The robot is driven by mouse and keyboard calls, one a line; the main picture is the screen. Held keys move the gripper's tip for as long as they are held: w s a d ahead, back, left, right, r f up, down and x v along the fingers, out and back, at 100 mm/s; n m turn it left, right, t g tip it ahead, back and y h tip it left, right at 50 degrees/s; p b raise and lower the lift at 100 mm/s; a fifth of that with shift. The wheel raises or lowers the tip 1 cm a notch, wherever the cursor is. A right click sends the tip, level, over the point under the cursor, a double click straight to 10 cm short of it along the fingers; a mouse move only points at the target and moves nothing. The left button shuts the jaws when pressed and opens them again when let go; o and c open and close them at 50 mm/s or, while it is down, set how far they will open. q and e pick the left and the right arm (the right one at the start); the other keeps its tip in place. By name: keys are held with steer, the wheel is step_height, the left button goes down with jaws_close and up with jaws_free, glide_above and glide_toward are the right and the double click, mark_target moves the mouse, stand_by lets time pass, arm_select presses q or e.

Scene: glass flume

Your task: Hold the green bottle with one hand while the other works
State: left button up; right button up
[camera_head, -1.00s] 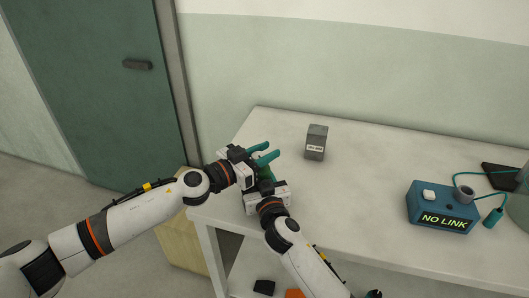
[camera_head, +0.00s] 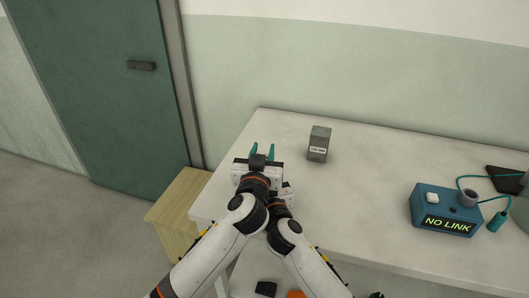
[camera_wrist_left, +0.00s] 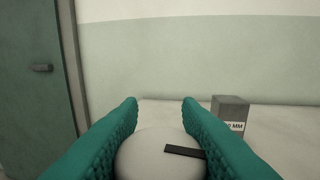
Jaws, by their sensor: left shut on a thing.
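I cannot make out a green bottle in either view. My right gripper (camera_head: 285,192) is just beside and partly behind the left one. Its fingers are hidden, so I cannot see what is between them.
A grey labelled block (camera_head: 319,143) stands on the table (camera_head: 365,190), right of my left gripper. A blue box reading NO LINK (camera_head: 444,212), with a teal cable, is farther right. A wooden box (camera_head: 178,212) stands at the table's left end. The table's middle is clear.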

arm_select(q)
steer(key=shift+a+r+n+y, duration=0.15)
steer(key=shift+n+y, duration=0.75)
steer(key=shift+y, duration=0.5)
steer(key=o, duration=1)
steer(key=s, duration=1.2)
